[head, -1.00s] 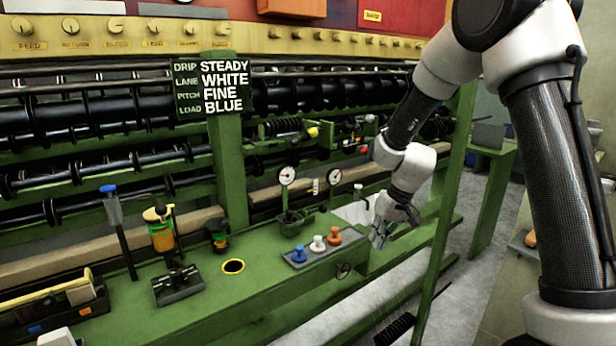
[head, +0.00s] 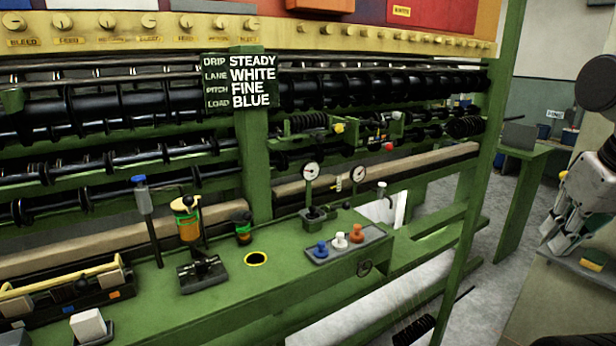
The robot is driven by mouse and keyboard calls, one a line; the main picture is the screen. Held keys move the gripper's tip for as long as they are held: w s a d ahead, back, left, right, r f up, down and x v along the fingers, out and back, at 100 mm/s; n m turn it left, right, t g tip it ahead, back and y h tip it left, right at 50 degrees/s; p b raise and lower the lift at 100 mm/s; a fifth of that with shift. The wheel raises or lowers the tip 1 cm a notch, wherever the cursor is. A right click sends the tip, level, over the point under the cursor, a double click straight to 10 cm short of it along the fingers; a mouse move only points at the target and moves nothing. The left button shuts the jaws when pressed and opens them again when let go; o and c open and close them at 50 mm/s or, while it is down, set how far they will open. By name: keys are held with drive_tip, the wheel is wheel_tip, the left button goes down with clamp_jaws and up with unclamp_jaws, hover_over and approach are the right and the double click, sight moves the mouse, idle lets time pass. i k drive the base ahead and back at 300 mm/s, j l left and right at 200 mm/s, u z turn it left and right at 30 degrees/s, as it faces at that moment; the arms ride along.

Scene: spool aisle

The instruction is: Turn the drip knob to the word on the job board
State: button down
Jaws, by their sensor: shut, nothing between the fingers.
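The job board (head: 241,82) hangs on a green post and reads DRIP STEADY, LANE WHITE, PITCH FINE, LOAD BLUE. A row of pale knobs with labels runs along the yellow panel (head: 330,32); several labels are too small to read, and I cannot pick out the drip knob with certainty. An oiler-like cup (head: 187,218), orange and green with a yellow top, stands on the green bench (head: 215,300). My gripper (head: 553,243) is at the right edge, shut and empty, pointing down, well apart from the bench.
Blue, white and orange pegs (head: 340,240) stand on a grey plate at the bench's right end. Two gauges (head: 334,173) rise behind them. A blue-topped lever (head: 148,215) and a tool tray (head: 70,300) are at left. A green upright (head: 480,210) stands between bench and gripper.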

sight(201, 267)
drive_tip(key=u, duration=1.25)
